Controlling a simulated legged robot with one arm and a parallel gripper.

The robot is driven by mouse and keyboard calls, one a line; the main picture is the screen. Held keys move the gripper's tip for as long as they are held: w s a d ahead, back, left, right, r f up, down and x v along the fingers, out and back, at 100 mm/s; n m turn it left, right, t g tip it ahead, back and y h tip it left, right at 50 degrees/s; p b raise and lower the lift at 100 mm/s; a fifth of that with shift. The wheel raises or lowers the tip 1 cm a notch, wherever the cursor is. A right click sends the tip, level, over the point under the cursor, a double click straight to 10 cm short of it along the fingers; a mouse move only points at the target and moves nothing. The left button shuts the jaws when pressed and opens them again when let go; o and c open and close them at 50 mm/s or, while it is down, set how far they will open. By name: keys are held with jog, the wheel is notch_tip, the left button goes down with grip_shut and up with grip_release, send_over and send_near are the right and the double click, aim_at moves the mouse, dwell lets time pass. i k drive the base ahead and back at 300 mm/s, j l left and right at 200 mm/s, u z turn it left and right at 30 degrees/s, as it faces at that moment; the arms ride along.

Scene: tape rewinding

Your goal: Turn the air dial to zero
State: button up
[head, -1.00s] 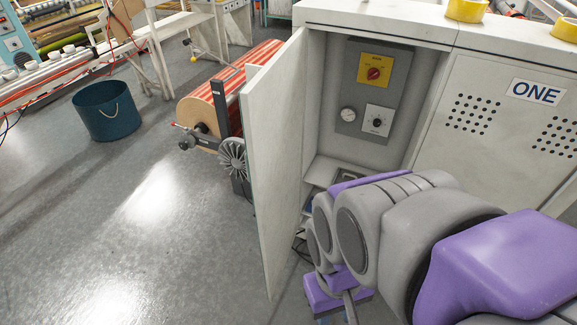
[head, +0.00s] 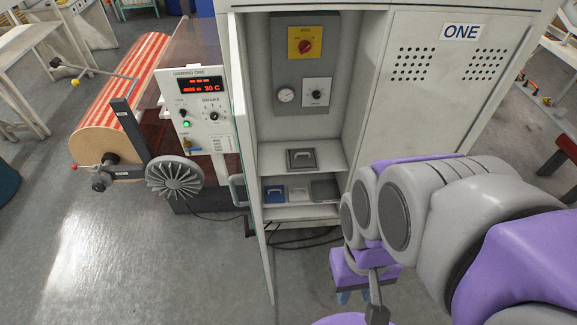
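The air dial appears to be the black knob on a white plate (head: 317,92), low on the grey panel (head: 285,108) inside the open cabinet. Its label is too small to read. A small round gauge (head: 286,94) sits just left of it, and a yellow plate with a red knob (head: 305,46) is above. My arm is folded at the right, in front of and below the panel. My gripper (head: 360,297) hangs low near the floor, well below and apart from the dial, partly hidden; its finger state is unclear.
The cabinet door (head: 252,170) stands open on the left. Shelves below the panel hold handled boxes (head: 301,158). A control box (head: 196,110) reading 30 C and a striped roll with a handwheel (head: 174,177) stand left. Floor at the lower left is clear.

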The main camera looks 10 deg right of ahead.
aim_at(316, 94)
jog(key=j+z, duration=0.1)
jog(key=j, duration=0.95)
jog(key=z, duration=0.5)
jog(key=u, duration=0.3)
jog(key=i+l+u, duration=0.15)
jog(key=u, duration=0.25)
jog(key=l+u, duration=0.45)
jog(key=i+l+u, duration=0.1)
jog(key=l+u, duration=0.15)
jog(key=u, duration=0.15)
jog(key=l, duration=0.75)
